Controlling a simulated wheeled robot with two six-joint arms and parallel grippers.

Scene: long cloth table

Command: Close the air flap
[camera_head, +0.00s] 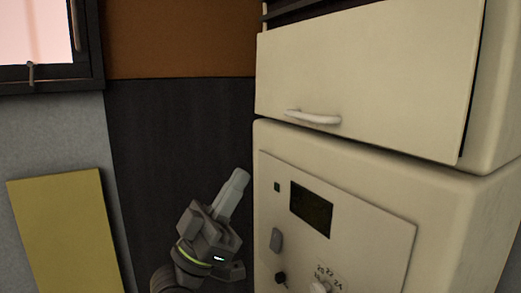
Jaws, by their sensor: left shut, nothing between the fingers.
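The air flap (365,80) is a cream panel on the upper part of a tall cream unit (490,215). A white handle (313,117) sits near its lower left edge. A dark gap with slats (300,12) shows above the flap's top edge, and a dark line runs along its right side. My left gripper (238,180) is shut and empty, pointing up. In the picture it is below and left of the handle, in front of the dark wall panel and apart from the flap. My right gripper is not in view.
Below the flap, the unit has a control panel (345,225) with a dark screen (311,208) and knobs (319,287). A dark wall panel (165,150), a yellow board (65,230) and a dark-framed window (38,35) are at the left.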

